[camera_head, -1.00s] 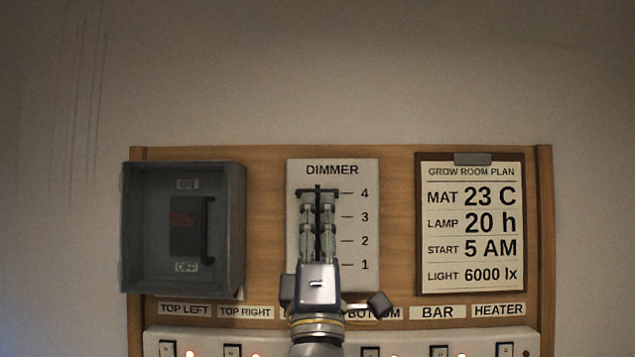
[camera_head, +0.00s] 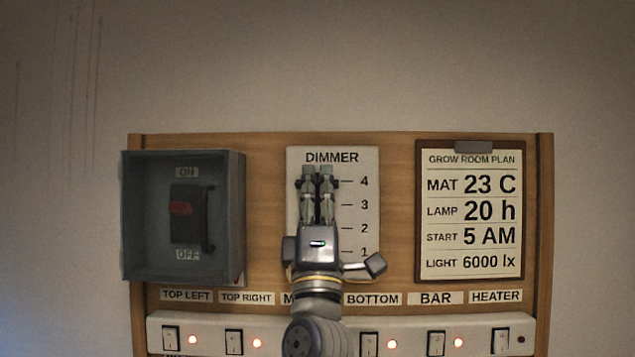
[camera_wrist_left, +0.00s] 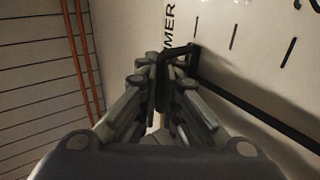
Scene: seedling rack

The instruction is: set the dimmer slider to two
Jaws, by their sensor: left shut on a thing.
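The dimmer plate (camera_head: 365,210) is a pale panel with a scale from 1 at the bottom to 4 at the top. Its black slider handle (camera_head: 335,182) sits level with the 4 mark, mostly hidden behind my fingers. My left gripper (camera_head: 317,174) reaches up from below in front of the plate and is shut on the slider handle. In the left wrist view the fingers (camera_wrist_left: 161,70) close around the black handle (camera_wrist_left: 190,49), beside the slot and scale marks. My right gripper is not in view.
A grey switch box (camera_head: 237,220) with an ON/OFF lever stands out at the left. A grow room plan clipboard (camera_head: 470,270) hangs at the right. Below is a white strip (camera_head: 275,325) of labelled rocker switches with several red lights lit. The wall above the board is clear.

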